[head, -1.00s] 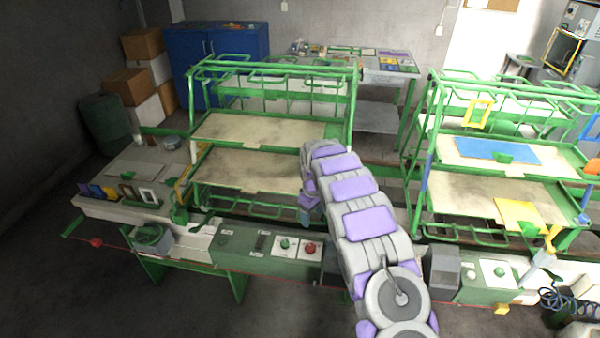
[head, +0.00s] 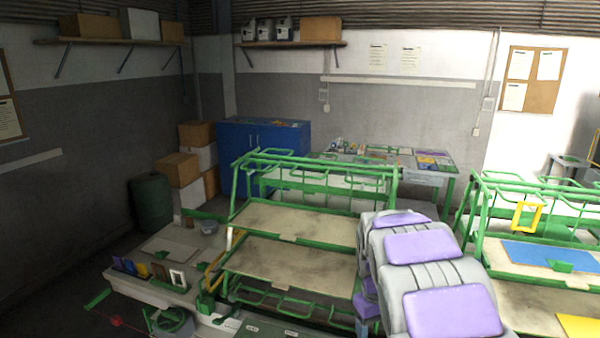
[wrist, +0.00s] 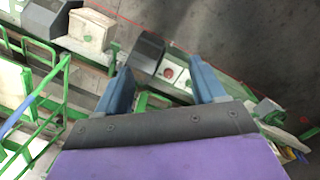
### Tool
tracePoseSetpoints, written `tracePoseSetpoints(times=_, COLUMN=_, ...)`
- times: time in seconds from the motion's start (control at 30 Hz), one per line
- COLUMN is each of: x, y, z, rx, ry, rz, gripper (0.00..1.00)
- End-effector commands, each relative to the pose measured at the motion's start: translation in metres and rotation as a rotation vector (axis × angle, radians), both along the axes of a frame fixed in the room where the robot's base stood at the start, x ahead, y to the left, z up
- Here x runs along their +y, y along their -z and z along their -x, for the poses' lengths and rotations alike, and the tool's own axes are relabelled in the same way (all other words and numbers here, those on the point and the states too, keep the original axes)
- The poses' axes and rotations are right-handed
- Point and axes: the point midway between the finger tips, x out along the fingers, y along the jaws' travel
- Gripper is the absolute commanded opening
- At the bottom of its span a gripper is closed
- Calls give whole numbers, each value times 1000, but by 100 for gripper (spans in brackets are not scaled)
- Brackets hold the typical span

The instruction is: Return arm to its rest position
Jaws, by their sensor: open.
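My arm, grey with purple pads, rises from the lower right of the head view in front of the green racks. My gripper (wrist: 162,82) shows in the wrist view with its two blue-grey fingers spread wide apart. Nothing is held between them. Past the fingers I see a bench panel with a red button (wrist: 168,73). In the head view the fingers are mostly hidden by the arm's own links.
A green rack (head: 300,225) with worn boards stands left of the arm. Another rack (head: 480,230) with a blue board (head: 535,256) stands right. Behind are a blue cabinet (head: 262,140), stacked boxes (head: 180,168) and a green drum (head: 151,203).

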Motion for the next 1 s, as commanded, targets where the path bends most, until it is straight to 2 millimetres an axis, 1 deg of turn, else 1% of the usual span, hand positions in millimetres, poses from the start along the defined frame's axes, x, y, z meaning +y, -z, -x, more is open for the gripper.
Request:
tracePoseSetpoints(times=0.03, x=1, y=-7, z=16, rx=1, ry=20, rz=-1, gripper=69)
tracePoseSetpoints(times=0.2, x=4, y=-25, z=69, rx=9, ry=94, rz=-5, gripper=69)
tracePoseSetpoints(times=0.37, x=8, y=-37, z=122, rx=18, ry=154, rz=-11, gripper=69)
tracePoseSetpoints(times=0.4, x=10, y=-37, z=136, rx=23, ry=170, rz=-13, gripper=69)
tracePoseSetpoints(times=0.47, x=12, y=-40, z=155, rx=24, ry=189, rz=-17, gripper=69)
tracePoseSetpoints(times=0.5, x=14, y=-40, z=169, rx=29, ry=203, rz=-21, gripper=69)
tracePoseSetpoints(times=0.57, x=17, y=-41, z=189, rx=32, ry=222, rz=-24, gripper=69)
tracePoseSetpoints(times=0.6, x=18, y=-40, z=203, rx=35, ry=232, rz=-27, gripper=69)
tracePoseSetpoints(times=0.8, x=27, y=-33, z=271, rx=54, ry=285, rz=-38, gripper=69)
tracePoseSetpoints(times=0.9, x=31, y=-27, z=301, rx=63, ry=304, rz=-43, gripper=69)
tracePoseSetpoints(times=1.0, x=34, y=-21, z=324, rx=68, ry=319, rz=-45, gripper=69)
